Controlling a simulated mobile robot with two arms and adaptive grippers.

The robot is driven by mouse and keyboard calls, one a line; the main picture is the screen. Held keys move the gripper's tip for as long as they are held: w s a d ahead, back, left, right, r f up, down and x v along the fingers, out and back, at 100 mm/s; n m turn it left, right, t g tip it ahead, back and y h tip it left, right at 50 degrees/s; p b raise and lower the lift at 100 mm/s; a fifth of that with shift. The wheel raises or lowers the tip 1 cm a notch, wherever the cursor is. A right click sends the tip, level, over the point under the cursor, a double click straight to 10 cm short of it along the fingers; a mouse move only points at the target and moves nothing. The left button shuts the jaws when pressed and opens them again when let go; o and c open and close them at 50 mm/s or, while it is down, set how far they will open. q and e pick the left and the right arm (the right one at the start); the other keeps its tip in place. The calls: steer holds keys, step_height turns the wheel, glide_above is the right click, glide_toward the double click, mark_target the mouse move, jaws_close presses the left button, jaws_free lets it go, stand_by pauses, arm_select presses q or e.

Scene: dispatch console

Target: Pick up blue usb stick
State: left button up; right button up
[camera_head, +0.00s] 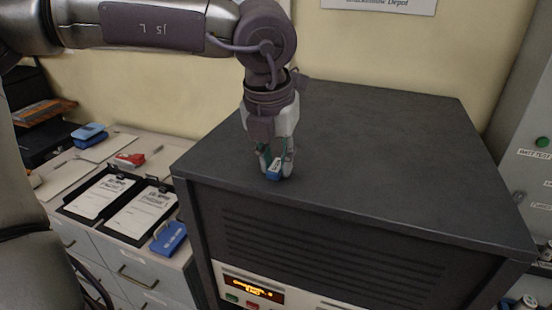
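The blue usb stick (273,174) is a small blue piece with a pale label, at the top of the dark console cabinet (380,150), near its front left part. My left gripper (277,169) points down from above with one finger on each side of the stick. The fingers are close together and appear to touch its sides, so the gripper looks shut on it. Whether the stick rests on the cabinet top or is slightly raised is hard to tell. My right gripper is not in view.
The rest of the cabinet top is clear. On the lower desk at left are clipboards (138,212), a blue box-like item (169,238), a red item (129,160) and another blue item (89,131). A grey panel (530,150) stands at right.

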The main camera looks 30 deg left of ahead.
mark_target(276, 167)
arm_select(q)
jaws_close()
steer(key=shift+w+p+v, duration=0.25)
steer(key=shift+p+v, duration=0.4)
steer(key=shift+v, duration=0.55)
steer(key=shift+w+p+v, duration=0.3)
steer(key=shift+p+v, duration=0.4)
steer(key=shift+v, duration=0.55)
steer(key=shift+w+p+v, duration=0.25)
steer(key=shift+p+v, duration=0.4)
steer(key=shift+v, duration=0.55)
